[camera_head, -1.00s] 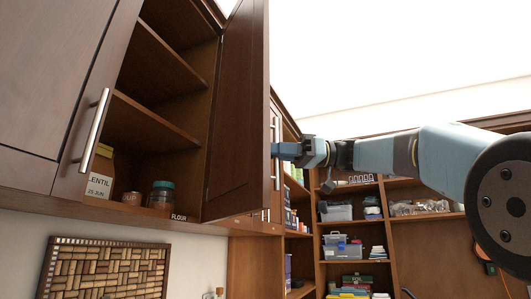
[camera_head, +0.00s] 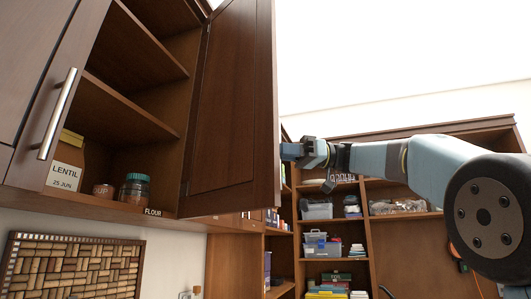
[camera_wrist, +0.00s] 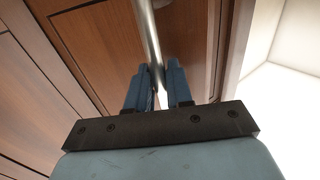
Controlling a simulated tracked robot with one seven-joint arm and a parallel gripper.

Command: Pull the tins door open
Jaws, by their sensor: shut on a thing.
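A brown panelled cabinet door (camera_head: 232,105) stands wide open in the head view, its inner face toward me. I see no readable tins label on it. My gripper (camera_head: 284,151) is at its free edge, on the outer side, and the door hides the fingertips' hold there. In the wrist view my gripper (camera_wrist: 159,85) is shut on a vertical metal bar handle (camera_wrist: 148,38) in front of a brown panelled door face (camera_wrist: 95,50).
The open cupboard holds a lentil box (camera_head: 67,162), a small cup (camera_head: 103,190) and a teal-lidded jar (camera_head: 134,189). A FLOUR label (camera_head: 153,212) is on its bottom edge. A neighbouring door with a handle (camera_head: 57,113) is at left. Shelves with boxes (camera_head: 317,211) stand behind.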

